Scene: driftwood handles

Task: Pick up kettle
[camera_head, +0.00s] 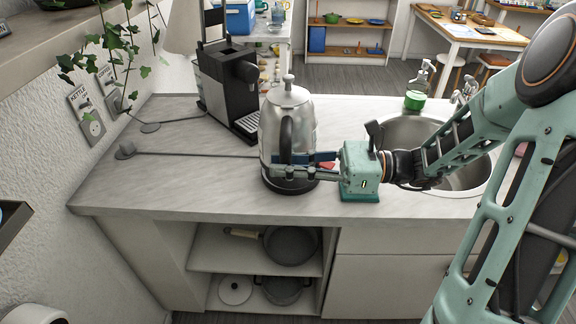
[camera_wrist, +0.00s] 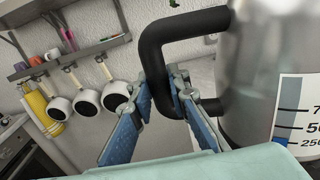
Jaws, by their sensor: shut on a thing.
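The kettle (camera_head: 299,118) is a shiny metal jug with a lid knob and a black handle. It stands upright over a dark base (camera_head: 290,184) on the counter; I see no clear gap beneath it. My gripper (camera_head: 286,164) reaches in low from the right, its blue fingers at the handle. In the wrist view my gripper (camera_wrist: 172,100) has a finger on each side of the lower part of the black handle (camera_wrist: 157,62) and is shut on it. The kettle body (camera_wrist: 252,65), with a level scale, fills the right side there. The finger pads' contact faces are hidden.
A black coffee machine (camera_head: 232,92) stands behind left of the kettle. A sink (camera_head: 412,128) lies to the right, with a green-based soap bottle (camera_head: 416,98) behind it. A cord (camera_head: 190,154) runs left to the wall. The counter's front left (camera_head: 160,187) is clear.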

